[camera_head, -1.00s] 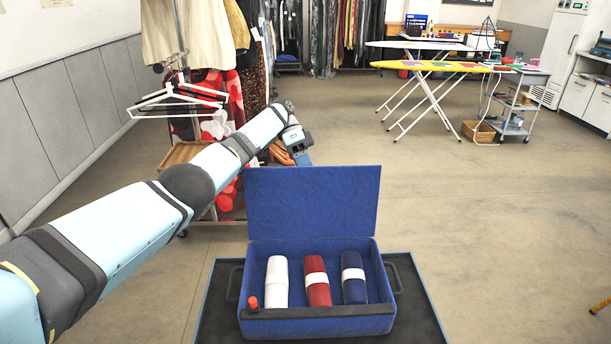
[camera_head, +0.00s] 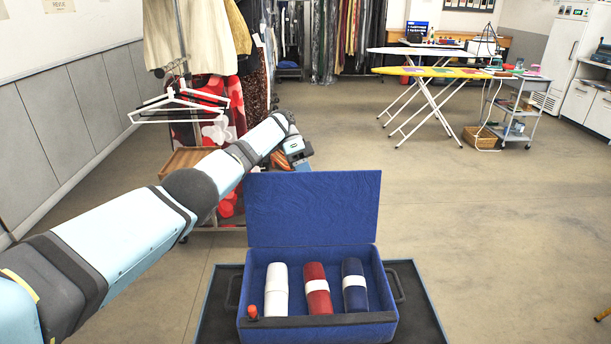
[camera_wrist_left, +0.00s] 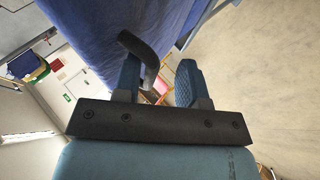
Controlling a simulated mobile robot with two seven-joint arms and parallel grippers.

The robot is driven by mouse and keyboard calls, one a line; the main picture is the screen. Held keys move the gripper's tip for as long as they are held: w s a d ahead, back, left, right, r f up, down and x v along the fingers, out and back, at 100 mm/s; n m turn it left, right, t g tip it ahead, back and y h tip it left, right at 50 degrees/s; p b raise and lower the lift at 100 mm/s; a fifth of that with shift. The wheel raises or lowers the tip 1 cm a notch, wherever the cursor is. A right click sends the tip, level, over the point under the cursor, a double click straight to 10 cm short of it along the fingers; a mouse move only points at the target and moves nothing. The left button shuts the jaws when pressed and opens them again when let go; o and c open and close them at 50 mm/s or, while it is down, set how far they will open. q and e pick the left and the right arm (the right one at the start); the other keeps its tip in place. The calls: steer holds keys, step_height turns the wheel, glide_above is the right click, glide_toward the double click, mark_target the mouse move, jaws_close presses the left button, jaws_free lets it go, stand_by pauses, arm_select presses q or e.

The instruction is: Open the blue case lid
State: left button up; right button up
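The blue case (camera_head: 320,322) sits on a dark tray at the bottom centre of the head view. Its lid (camera_head: 314,208) stands about upright at the back, and the inside shows. In it lie a white roll (camera_head: 276,290), a red roll (camera_head: 317,275) and a dark blue roll (camera_head: 354,299), the last two with white bands. My left gripper (camera_head: 301,165) is at the lid's top edge, its fingertips partly hidden behind the lid. In the left wrist view its fingers (camera_wrist_left: 160,85) are apart with a gap between, beside a blue surface. A dark curved piece (camera_wrist_left: 138,45) shows by one finger. My right gripper is not in view.
The dark tray (camera_head: 420,318) lies under the case. A clothes rack with hangers (camera_head: 180,105) and red patterned cloth stands behind my left arm. Ironing boards (camera_head: 440,72) and a trolley (camera_head: 515,110) stand at the back right. The floor right of the case is clear.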

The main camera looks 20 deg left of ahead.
arm_select(q)
step_height(320, 180, up, 20)
steer(key=p, duration=0.9)
steer(key=shift+p, duration=0.3)
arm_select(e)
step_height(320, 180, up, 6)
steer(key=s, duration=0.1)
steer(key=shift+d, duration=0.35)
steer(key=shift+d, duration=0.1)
